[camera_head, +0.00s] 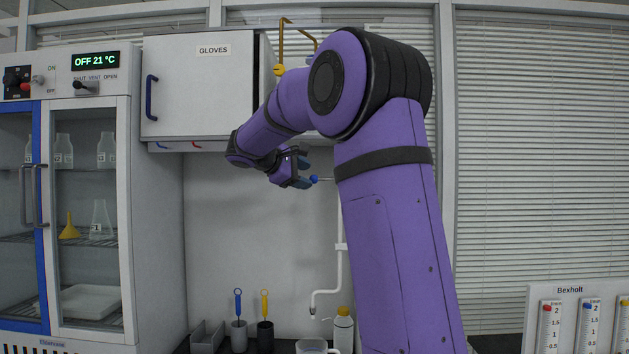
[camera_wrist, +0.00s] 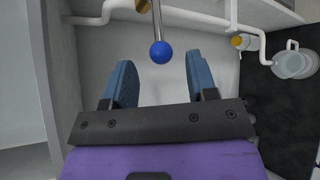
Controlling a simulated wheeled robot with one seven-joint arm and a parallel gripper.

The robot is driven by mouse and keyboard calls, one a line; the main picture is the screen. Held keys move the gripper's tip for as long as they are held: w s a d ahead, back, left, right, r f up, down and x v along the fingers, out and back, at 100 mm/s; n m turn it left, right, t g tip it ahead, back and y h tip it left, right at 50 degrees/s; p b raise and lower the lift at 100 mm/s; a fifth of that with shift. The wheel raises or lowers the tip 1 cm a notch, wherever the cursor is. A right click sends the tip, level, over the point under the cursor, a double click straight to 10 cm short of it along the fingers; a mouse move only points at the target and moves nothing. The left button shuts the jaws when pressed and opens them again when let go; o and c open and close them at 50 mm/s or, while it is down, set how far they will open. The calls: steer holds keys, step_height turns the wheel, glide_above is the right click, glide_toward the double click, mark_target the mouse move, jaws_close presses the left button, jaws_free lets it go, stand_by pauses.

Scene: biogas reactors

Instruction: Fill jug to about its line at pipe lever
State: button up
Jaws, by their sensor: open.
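The lever's blue ball knob (camera_head: 314,179) shows just right of my gripper (camera_head: 303,173) in the head view. In the wrist view the knob (camera_wrist: 161,52) on its metal rod lies in line with the gap between the blue fingers of my open gripper (camera_wrist: 160,62). I see no finger touching it. The white pipe (camera_head: 340,270) runs down the wall and bends left to a downturned spout. The clear jug (camera_head: 311,346) stands low below the spout, cut off by the frame's edge. In the wrist view the jug (camera_wrist: 288,65) is at the right. Its line and water level cannot be made out.
A yellow-capped bottle (camera_head: 343,330) stands beside the jug. The GLOVES cabinet (camera_head: 200,90) hangs left of my arm. A brass pipe (camera_head: 281,45) is above.

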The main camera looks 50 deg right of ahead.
mark_target(314, 177)
steer(key=v, duration=0.5)
stand_by(1.2)
steer(key=d+f+g+h, duration=0.1)
steer(key=d, duration=0.2)
steer(key=d+f+h, duration=0.1)
steer(key=d, duration=0.1)
steer(key=s+d+f+g+h, duration=0.1)
steer(key=d, duration=0.2)
steer(key=shift+s+d+f+g, duration=0.1)
steer(key=shift+d+g, duration=0.2)
steer(key=shift+c, duration=0.2)
jaws_close()
steer(key=shift+f+h, duration=0.1)
steer(key=shift+h, duration=0.2)
